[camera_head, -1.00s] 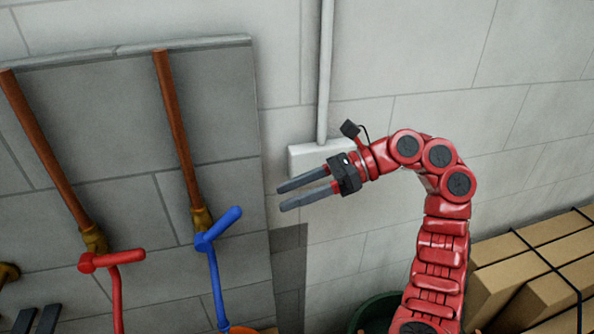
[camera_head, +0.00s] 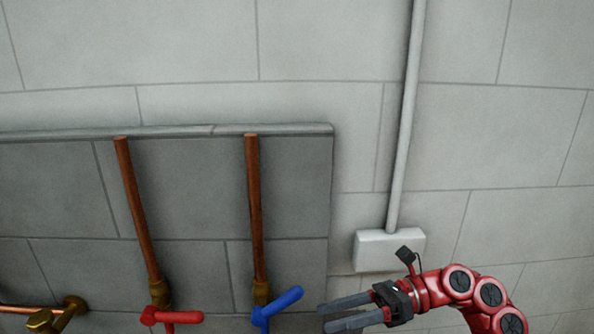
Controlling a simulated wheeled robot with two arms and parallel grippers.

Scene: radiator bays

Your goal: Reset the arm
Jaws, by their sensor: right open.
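My right gripper (camera_head: 325,317) is at the bottom of the head view, right of centre. Its red arm comes in from the lower right corner. The two grey fingers point left and stand apart, with nothing between them. The gripper is just right of the blue valve handle (camera_head: 277,308) in the picture; I cannot tell the depth between them. My left gripper is out of view.
A red valve handle (camera_head: 171,318) and two copper pipes (camera_head: 255,205) (camera_head: 137,210) are in front of a dark wall panel (camera_head: 190,190). A white box (camera_head: 389,250) with a vertical conduit (camera_head: 406,120) is on the pale wall. A brass fitting (camera_head: 72,303) shows at lower left.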

